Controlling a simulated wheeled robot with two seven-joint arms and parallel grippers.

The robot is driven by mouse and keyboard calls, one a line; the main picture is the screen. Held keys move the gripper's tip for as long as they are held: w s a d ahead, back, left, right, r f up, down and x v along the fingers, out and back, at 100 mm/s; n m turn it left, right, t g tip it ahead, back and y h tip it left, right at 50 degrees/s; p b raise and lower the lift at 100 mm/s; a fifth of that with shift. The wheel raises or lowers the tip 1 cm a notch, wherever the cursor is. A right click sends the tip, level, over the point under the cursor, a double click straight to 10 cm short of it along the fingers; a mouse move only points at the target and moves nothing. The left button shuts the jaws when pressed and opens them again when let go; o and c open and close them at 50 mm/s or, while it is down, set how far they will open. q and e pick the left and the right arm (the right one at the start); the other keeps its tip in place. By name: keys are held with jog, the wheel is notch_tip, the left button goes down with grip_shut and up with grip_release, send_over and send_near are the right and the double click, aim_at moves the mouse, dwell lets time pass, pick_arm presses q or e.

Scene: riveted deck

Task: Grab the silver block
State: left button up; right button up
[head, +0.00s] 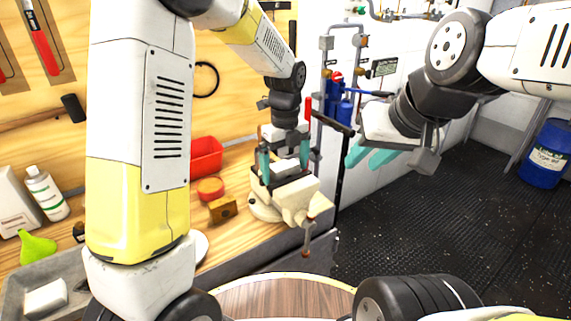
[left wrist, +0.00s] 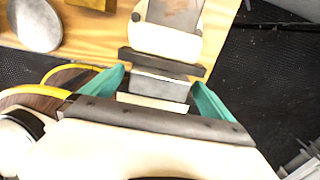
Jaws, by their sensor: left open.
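The silver block (left wrist: 158,86) sits against the dark jaw of a cream bench vise (left wrist: 172,38) in the left wrist view. In the head view, the vise (head: 298,195) stands at the bench's right edge, and the block (head: 286,167) is partly hidden by my gripper. My left gripper (head: 284,168) is open above the vise, pointing down. In the left wrist view its teal fingers (left wrist: 158,92) stand on either side of the block, with visible gaps. My right gripper (head: 366,158) hangs empty over the floor, its teal fingers apart.
On the wooden bench are a red bin (head: 206,155), a red round item (head: 210,188), a brown block (head: 222,208), a white bottle (head: 47,192) and a green item (head: 38,246). A blue drum (head: 546,153) stands on the dark floor at right. The floor between is clear.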

pick_arm(q)
notch_tip(320, 180, down, 2)
jog(key=shift+f, duration=0.1)
jog(key=c, duration=1.8)
jog(key=shift+c, duration=0.9)
jog(key=shift+r, duration=0.2)
